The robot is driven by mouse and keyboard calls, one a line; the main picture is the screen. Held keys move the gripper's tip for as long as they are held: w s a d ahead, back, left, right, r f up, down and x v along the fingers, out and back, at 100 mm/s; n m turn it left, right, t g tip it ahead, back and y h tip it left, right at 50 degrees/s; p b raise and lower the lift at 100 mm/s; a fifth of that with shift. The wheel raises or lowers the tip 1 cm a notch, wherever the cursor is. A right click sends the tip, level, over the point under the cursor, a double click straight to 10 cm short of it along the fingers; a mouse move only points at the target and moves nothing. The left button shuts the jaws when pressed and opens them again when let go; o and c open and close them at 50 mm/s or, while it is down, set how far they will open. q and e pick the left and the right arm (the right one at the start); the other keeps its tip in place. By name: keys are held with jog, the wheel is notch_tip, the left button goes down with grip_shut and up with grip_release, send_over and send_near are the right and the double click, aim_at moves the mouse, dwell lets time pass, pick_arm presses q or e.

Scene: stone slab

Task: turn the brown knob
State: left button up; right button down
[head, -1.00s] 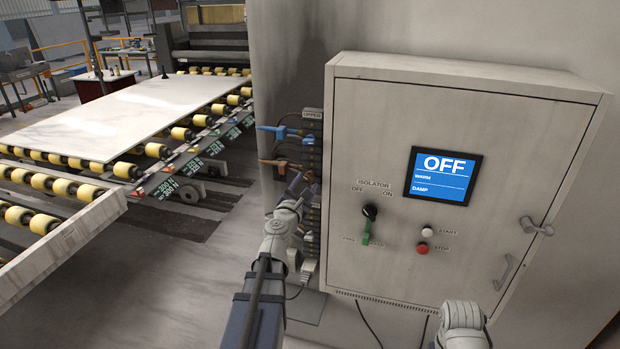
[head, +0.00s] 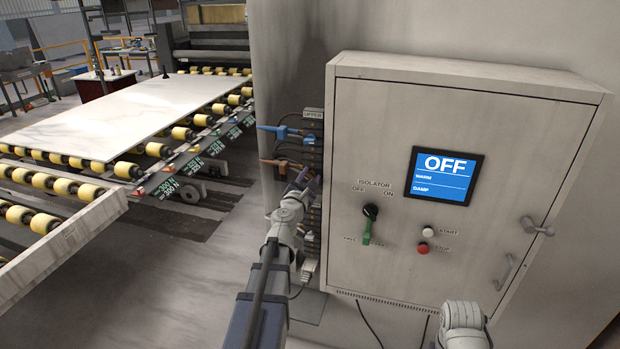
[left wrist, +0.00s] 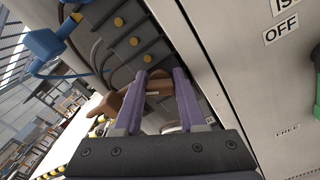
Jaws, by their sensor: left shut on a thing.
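The brown knob (head: 274,162) sticks out from the column of blocks on the left side of the grey cabinet, below a blue knob (head: 272,129). My left gripper (head: 302,178) is at the brown knob's inner end, and its own fingers are small and partly hidden in the head view. In the left wrist view the brown knob (left wrist: 158,86) lies between the two purple fingers (left wrist: 153,98), which are shut on it. Part of the knob is hidden behind the fingers. My right gripper is out of view; only a part of my right arm shows at the bottom.
The grey cabinet (head: 460,120) carries a screen (head: 443,176) reading OFF, a black isolator switch with a green tag (head: 367,232), and start and stop buttons. The blue knob (left wrist: 44,44) and its cable are close to the left gripper. A roller conveyor with a slab (head: 120,105) is at left.

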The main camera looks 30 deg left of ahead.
pick_arm(q)
grip_shut()
jog(key=m, duration=0.7)
jog(key=shift+d+f+m, duration=0.1)
jog(key=shift+m, duration=0.2)
jog(key=m, duration=0.3)
jog(key=shift+m, duration=0.3)
jog(key=m, duration=0.4)
jog(key=shift+f+b, duration=0.15)
jog(key=shift+b, duration=0.15)
jog(key=m, duration=0.7)
jog(key=shift+f, duration=0.1)
jog(key=m, duration=0.4)
jog(key=shift+m, duration=0.7)
